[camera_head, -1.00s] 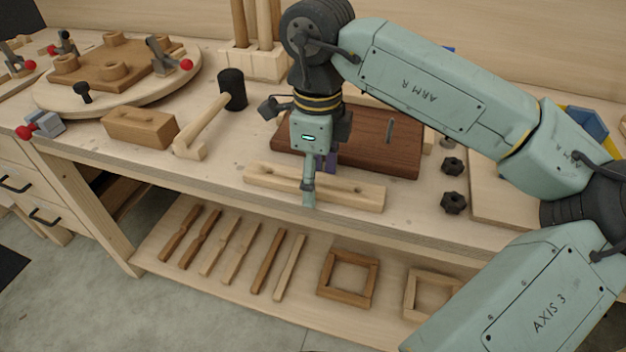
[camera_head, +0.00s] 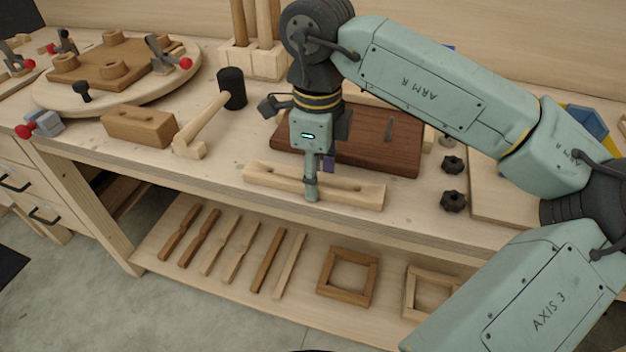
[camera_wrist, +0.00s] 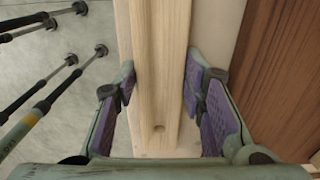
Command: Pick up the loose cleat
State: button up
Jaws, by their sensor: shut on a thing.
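The loose cleat (camera_head: 262,177) is a long pale wooden bar with small holes in its top. It lies along the front of the workbench, in front of a dark brown board. My gripper (camera_head: 317,180) points down over the middle of the cleat, with one finger on its front side and the other mostly hidden behind. I cannot tell any gap between the cleat and the bench.
The dark brown board (camera_head: 380,150) lies just behind. Two black knobs, one of them nearer the front (camera_head: 453,202), sit to the right. A mallet (camera_head: 215,115) and a wooden block (camera_head: 140,127) are to the left. The lower shelf (camera_head: 215,285) holds slats and frames.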

jog(key=shift+r+b, duration=0.35)
jog(key=shift+r, duration=0.45)
jog(key=shift+s+a+r+b, duration=0.1)
jog(key=shift+s+r+b, duration=0.1)
jog(key=shift+r, duration=0.25)
jog(key=shift+s+r+b, duration=0.15)
jog(key=shift+r+b, duration=0.05)
jog(key=shift+r, duration=0.25)
jog(key=s+a+b, duration=0.1)
jog(key=s+a, duration=0.1)
jog(key=s, duration=0.5)
jog(key=s+a+r+b, duration=0.1)
jog(key=s+a+b, duration=0.1)
jog(key=s, duration=0.5)
jog(key=shift+s+a+r, duration=0.25)
jog(key=shift+s+r, duration=0.05)
jog(key=shift+s, duration=0.05)
